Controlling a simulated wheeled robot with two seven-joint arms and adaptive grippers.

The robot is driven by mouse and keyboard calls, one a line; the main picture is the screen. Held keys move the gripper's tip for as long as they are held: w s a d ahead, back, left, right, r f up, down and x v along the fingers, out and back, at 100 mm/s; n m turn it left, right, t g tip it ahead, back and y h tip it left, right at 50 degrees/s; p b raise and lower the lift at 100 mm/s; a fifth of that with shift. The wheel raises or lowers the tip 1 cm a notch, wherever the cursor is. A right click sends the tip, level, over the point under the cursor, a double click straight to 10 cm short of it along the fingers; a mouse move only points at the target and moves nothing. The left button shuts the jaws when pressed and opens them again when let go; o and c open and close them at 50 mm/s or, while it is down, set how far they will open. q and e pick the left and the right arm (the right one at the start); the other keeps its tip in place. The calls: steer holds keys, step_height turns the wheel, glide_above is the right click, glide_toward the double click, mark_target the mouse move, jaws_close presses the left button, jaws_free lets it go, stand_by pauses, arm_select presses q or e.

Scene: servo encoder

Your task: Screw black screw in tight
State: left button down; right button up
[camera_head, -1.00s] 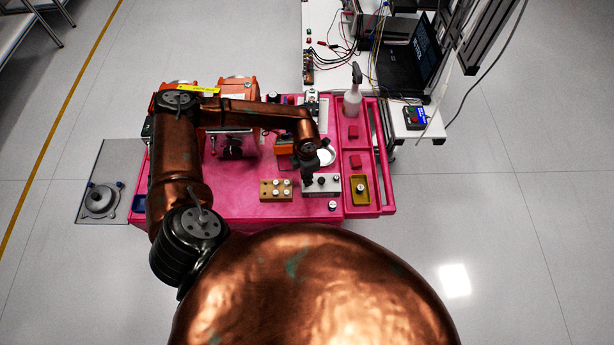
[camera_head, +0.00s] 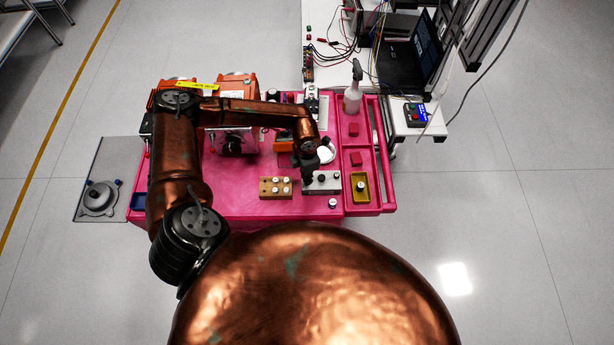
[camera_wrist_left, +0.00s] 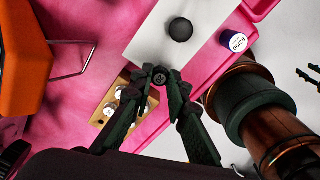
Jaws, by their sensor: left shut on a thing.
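My left gripper (camera_head: 308,177) points down at the left end of a light grey box (camera_head: 331,189) on the pink table. In the left wrist view, its fingers (camera_wrist_left: 160,78) are shut around a small round dark piece with a marked top, which looks like the black screw (camera_wrist_left: 159,79). It sits at the edge of the grey box (camera_wrist_left: 150,47); the fingers hide its lower part, so I cannot tell how deep it sits. A second black round knob (camera_wrist_left: 181,29) stands on the same box, apart from the gripper. My right gripper is not in view.
A tan block (camera_head: 264,188) with several white-topped pieces stands left of the box. A small white and blue bottle (camera_head: 332,203) stands in front. A yellow tray (camera_head: 353,198) lies at the right, and a spray bottle (camera_head: 352,101) stands behind.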

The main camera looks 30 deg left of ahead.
arm_select(q)
steer(key=shift+f+b, duration=0.8)
steer(key=shift+f, duration=0.2)
steer(key=c, duration=2.4)
jaws_free()
jaws_close()
